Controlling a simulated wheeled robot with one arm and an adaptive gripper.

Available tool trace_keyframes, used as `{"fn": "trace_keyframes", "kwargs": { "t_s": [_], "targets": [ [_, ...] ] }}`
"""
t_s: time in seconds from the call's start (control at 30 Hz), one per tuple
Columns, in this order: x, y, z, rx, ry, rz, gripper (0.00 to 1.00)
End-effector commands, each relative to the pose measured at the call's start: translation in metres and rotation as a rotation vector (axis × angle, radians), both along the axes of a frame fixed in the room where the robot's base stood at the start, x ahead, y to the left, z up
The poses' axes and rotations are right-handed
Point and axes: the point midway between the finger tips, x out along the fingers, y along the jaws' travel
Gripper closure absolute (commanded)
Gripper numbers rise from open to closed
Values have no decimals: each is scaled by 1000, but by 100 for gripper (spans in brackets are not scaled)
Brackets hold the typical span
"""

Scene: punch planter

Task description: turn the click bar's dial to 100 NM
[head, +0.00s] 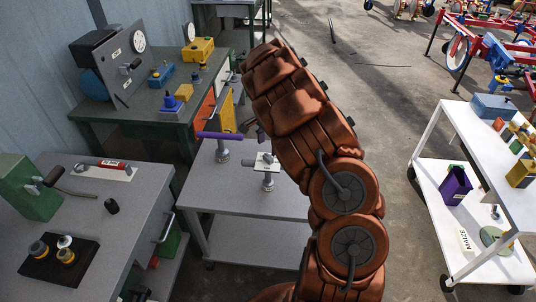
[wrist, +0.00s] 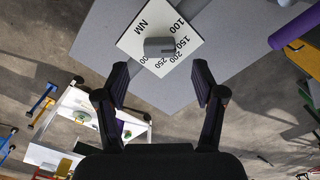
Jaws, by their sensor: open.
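The dial plate (wrist: 137,42) is a white square marked NM, 100, 150, 200, 250 and a partly covered 300. A grey knob (wrist: 158,47) sits on it, its long side lying across the picture, its right end close to the 150. I cannot tell surely which end is the pointer. In the head view the white plate (head: 267,160) stands on a short metal post on the grey table. My gripper (wrist: 162,72) is open and empty, its two fingers spread wider than the knob, which shows beyond the tips. In the head view my arm mostly hides it.
A purple bar (head: 219,136) on its own post stands left of the plate; it also shows in the wrist view (wrist: 292,28). The grey table (head: 256,202) is otherwise largely bare. A workbench (head: 130,200) stands at left, a white cart (head: 470,160) at right.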

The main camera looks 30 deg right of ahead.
Motion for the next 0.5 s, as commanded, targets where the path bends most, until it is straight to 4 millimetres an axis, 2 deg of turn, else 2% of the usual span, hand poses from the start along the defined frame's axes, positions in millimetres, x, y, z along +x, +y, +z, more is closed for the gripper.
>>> {"fn": "trace_keyframes", "kwargs": {
  "t_s": [0.2,0.5],
  "targets": [
    [-2,0,-32,4,5,-1,31],
    [-1,0,-54,1,0,0,31]
  ]
}}
